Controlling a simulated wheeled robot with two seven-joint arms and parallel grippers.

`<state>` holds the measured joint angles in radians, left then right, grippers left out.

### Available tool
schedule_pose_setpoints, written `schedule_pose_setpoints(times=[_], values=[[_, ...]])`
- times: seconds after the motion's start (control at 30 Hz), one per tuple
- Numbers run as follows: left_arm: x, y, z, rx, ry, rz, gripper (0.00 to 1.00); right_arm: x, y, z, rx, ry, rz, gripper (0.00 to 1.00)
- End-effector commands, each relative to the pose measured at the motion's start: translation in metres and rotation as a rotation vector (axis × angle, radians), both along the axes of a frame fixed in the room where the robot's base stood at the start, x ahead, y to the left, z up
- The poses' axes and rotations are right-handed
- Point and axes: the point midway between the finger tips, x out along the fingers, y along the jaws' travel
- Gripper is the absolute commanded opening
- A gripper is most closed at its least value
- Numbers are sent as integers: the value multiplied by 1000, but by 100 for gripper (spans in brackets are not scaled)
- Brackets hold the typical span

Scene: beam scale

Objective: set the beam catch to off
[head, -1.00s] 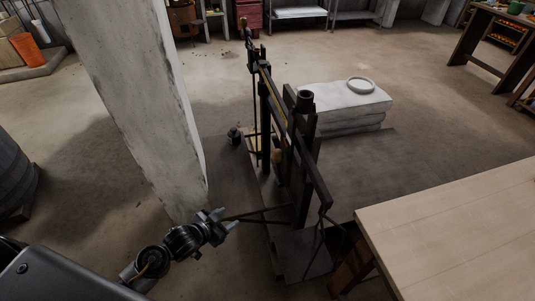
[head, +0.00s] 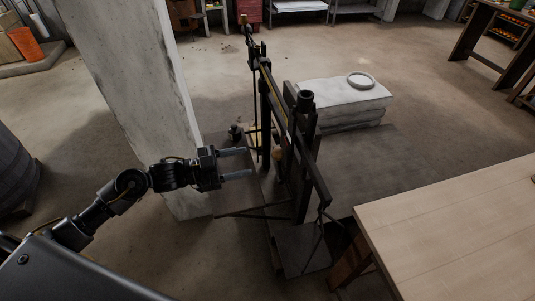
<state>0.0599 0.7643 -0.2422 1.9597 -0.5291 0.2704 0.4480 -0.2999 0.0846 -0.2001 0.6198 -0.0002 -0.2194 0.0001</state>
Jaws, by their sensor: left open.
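The beam scale (head: 300,180) stands in the middle of the head view, a dark frame with a long beam running from far left to near right. A dark cylindrical weight or knob (head: 305,99) sits near the top of its post. The beam catch cannot be clearly told apart from the other dark parts. My left gripper (head: 247,163) is open and empty, its two fingers pointing right toward the scale's frame. It appears apart from the frame, though the depth is hard to judge. My right gripper is not in view.
A pale concrete pillar (head: 130,90) stands close behind my left arm. A wooden table (head: 455,220) fills the lower right. White stacked sacks or slabs (head: 345,105) with a round dish (head: 361,80) lie behind the scale. Open floor lies beyond.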

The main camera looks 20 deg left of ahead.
Motion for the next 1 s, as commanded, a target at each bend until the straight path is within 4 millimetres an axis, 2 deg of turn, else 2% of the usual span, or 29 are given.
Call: schedule_pose_setpoints(times=[0.2,0.4,0.6,0.87,1.0], values=[[24,-36,4,-4,-3,2,49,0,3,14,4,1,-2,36],[39,-61,2,-2,-1,1,49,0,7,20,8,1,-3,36],[45,-70,1,0,-1,2,49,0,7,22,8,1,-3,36],[45,-70,0,1,-1,2,49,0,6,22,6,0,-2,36],[45,-70,0,1,-1,2,31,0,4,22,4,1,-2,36]])
